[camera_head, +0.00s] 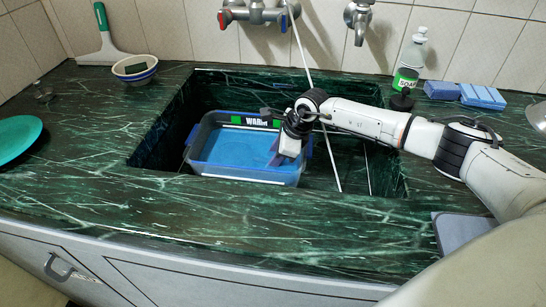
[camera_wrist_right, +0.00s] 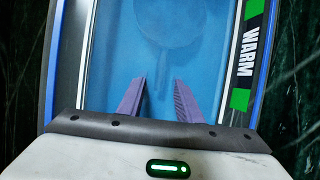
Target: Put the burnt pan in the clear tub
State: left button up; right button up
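The clear tub (camera_head: 240,173) with a blue rim stands in the sink, marked WARM and holding blue water. It also shows in the right wrist view (camera_wrist_right: 72,60). In that view a dim round shape with a handle, apparently the burnt pan (camera_wrist_right: 165,28), lies under the blue water, its handle pointing toward my fingers. My right gripper (camera_head: 277,158) reaches into the right side of the tub. In the wrist view its two purple fingers (camera_wrist_right: 161,84) are apart with nothing between them, just short of the handle. My left gripper is out of view.
The dark green sink (camera_head: 348,165) has free room right of the tub. A thin white pole crosses in front of the taps (camera_head: 258,14). On the counter are a green plate (camera_head: 18,137), a small bowl (camera_head: 135,76), a soap bottle (camera_head: 414,50) and blue sponges (camera_head: 482,97).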

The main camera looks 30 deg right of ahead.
jog(key=p+v, duration=0.1)
jog(key=v, duration=1.1)
jog(key=shift+p, duration=0.35)
dwell(1.0)
